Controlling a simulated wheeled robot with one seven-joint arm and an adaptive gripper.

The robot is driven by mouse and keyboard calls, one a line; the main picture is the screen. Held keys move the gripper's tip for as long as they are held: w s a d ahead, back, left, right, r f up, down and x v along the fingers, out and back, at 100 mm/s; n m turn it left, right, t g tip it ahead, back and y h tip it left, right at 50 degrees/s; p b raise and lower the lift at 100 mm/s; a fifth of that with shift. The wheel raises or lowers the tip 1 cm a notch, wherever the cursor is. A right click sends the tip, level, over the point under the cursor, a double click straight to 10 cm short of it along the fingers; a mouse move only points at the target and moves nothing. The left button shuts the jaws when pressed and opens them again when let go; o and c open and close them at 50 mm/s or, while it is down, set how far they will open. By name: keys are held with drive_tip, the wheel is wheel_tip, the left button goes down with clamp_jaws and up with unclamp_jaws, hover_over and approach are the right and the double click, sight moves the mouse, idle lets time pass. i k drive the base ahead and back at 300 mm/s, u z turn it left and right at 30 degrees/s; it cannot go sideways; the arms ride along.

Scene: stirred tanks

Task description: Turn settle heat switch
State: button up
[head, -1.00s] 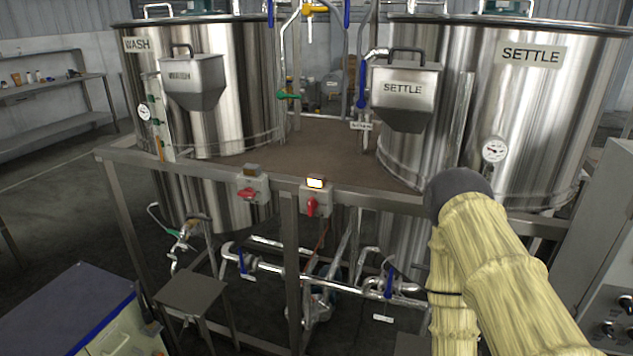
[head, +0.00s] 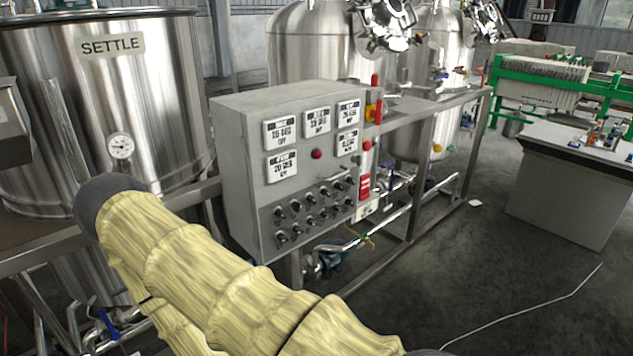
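A grey control panel box (head: 240,150) stands in the middle of the head view. Its front carries several white displays, a red round button (head: 316,154) and rows of small black knobs (head: 308,210) on a darker lower plate. The labels by the knobs are too small to read, so I cannot tell which one is the settle heat switch. The steel tank marked SETTLE (head: 165,85) stands at the left with a round dial gauge (head: 121,146). My arm, in a yellow sleeve, crosses the lower left. My gripper is not in view.
A metal frame with pipes (head: 405,230) runs right of the panel, with steel tanks (head: 300,50) behind. A grey cabinet (head: 565,195) with small items on top stands at the right. A pale hose (head: 540,310) lies on the floor, which is otherwise open between frame and cabinet.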

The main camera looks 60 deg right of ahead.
sight(295, 228)
drive_tip(key=z, duration=1.85)
